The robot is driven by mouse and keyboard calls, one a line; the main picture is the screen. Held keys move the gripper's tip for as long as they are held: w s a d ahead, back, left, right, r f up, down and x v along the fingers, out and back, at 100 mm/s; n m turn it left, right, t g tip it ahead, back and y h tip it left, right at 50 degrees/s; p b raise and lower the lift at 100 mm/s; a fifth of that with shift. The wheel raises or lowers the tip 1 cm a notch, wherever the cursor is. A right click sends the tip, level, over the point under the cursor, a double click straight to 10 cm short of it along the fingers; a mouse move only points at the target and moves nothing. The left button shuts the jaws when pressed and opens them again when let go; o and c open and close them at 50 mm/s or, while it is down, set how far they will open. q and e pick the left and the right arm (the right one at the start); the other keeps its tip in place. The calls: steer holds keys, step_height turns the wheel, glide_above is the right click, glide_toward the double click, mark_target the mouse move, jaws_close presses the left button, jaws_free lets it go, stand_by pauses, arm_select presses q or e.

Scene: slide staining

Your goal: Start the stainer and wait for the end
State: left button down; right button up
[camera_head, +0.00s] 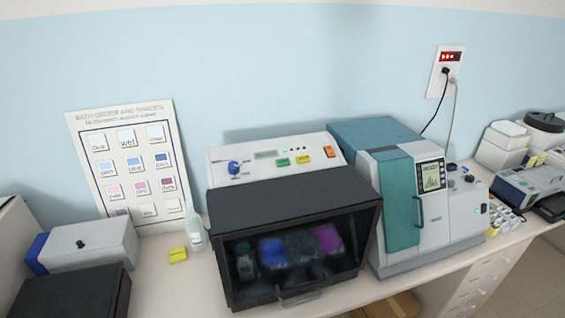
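The stainer (275,192) stands on the bench in the middle, with a dark hood and a clear front window with a handle low on it. Its front looks shut. Blurred blue, dark and purple baths (328,238) show behind the window. Its white rear panel (224,154) carries a blue knob (235,167), a small display (265,155), a green button (282,162), a yellow button (303,159) and an orange-red switch (329,152). The display text is too small to read. Neither of my grippers is in view.
A teal and white machine (457,212) stands close to the stainer's right. A chart of baths (96,140) leans on the wall. A small bottle (195,235) and a yellow block (178,255) are left of the stainer. Grey and black boxes (95,252) fill the left end.

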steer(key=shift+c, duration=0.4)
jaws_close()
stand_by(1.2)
